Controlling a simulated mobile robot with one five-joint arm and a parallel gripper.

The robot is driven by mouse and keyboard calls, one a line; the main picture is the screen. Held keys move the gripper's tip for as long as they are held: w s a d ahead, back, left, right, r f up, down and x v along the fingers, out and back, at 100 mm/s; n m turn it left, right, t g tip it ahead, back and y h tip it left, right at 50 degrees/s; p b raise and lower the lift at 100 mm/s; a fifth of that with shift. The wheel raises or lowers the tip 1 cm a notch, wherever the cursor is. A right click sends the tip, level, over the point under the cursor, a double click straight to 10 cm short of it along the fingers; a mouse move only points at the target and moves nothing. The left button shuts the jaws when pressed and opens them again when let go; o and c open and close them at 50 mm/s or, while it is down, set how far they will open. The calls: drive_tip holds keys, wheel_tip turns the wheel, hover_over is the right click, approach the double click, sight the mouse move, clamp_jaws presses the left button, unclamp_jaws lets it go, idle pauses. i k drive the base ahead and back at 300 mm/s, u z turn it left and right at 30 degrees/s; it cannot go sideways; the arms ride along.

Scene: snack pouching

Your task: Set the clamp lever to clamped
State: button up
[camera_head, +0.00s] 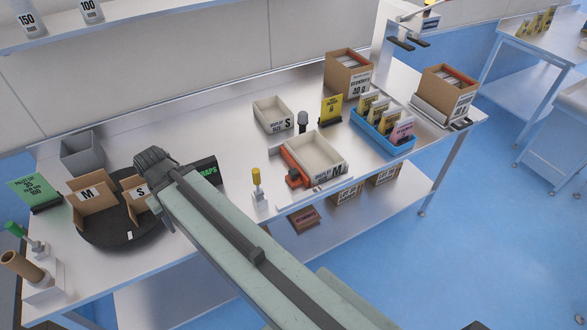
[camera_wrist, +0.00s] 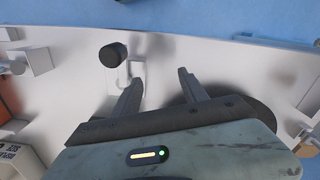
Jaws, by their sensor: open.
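A yellow-topped upright handle (camera_head: 256,178) stands on a small white base near the table's front edge, right of my gripper. I cannot tell for sure whether it is the clamp lever. An orange fixture (camera_head: 294,168) sits beside the M tray. In the wrist view, a dark round knob (camera_wrist: 113,54) on a white mount lies beyond my left fingertip, apart from it; I cannot tell which handle it is. My gripper (camera_head: 152,160) is above the black disc; in the wrist view (camera_wrist: 157,82) its fingers are apart with nothing between them.
The black disc (camera_head: 118,230) holds open boxes marked M and S. A green-knobbed handle (camera_head: 14,230) and a brown handle (camera_head: 20,264) stand at the left. The M tray (camera_head: 318,148), S tray (camera_head: 270,112) and blue pouch tray (camera_head: 390,146) stand to the right.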

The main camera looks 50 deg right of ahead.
sight(256, 171)
drive_tip(key=u, duration=0.6)
drive_tip(key=k, duration=1.05)
drive_tip(key=u, duration=0.15)
